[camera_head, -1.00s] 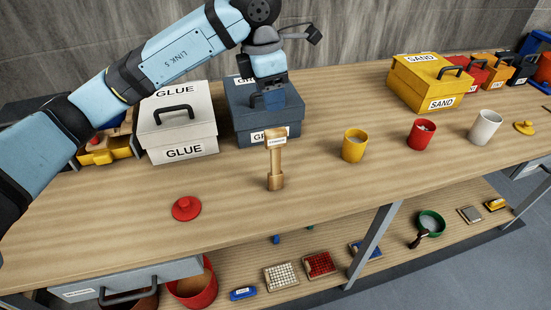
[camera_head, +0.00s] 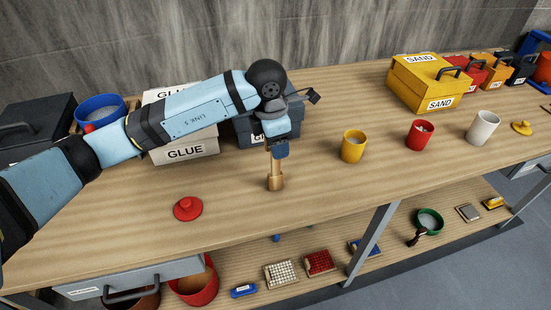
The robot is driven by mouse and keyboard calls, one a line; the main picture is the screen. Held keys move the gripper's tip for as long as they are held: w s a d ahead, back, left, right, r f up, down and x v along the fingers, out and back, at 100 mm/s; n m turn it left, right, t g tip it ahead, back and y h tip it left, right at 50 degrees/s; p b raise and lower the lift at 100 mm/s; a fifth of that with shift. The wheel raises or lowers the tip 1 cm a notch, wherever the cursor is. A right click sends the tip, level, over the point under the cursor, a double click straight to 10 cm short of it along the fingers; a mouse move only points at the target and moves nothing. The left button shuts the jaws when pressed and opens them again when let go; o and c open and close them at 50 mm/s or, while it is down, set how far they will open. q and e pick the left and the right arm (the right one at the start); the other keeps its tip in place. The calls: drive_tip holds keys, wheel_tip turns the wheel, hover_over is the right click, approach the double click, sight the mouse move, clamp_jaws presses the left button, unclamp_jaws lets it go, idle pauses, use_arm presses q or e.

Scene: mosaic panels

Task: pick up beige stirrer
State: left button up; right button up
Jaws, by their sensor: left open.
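The beige stirrer (camera_head: 275,168) stands upright on the wooden bench, in or on a small brown holder (camera_head: 276,183). My left gripper (camera_head: 280,151) is at the top of the stirrer, pointing down, and covers its labelled head. The jaws are open; I cannot tell whether they are around the head or just in front of it. My right gripper is not in view.
A white glue box (camera_head: 190,150) and a dark box (camera_head: 245,133) stand behind my left arm. Yellow (camera_head: 352,147), red (camera_head: 419,135) and white (camera_head: 483,127) cups stand to the right. A red lid (camera_head: 187,209) lies front left. The bench around the stirrer's foot is clear.

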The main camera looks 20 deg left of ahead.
use_arm(q)
drive_tip(key=shift+c, duration=0.2)
clamp_jaws()
drive_tip(key=shift+r, duration=0.15)
wheel_tip(320, 180, up, 20)
drive_tip(key=b, duration=0.1)
drive_tip(key=shift+b, duration=0.35)
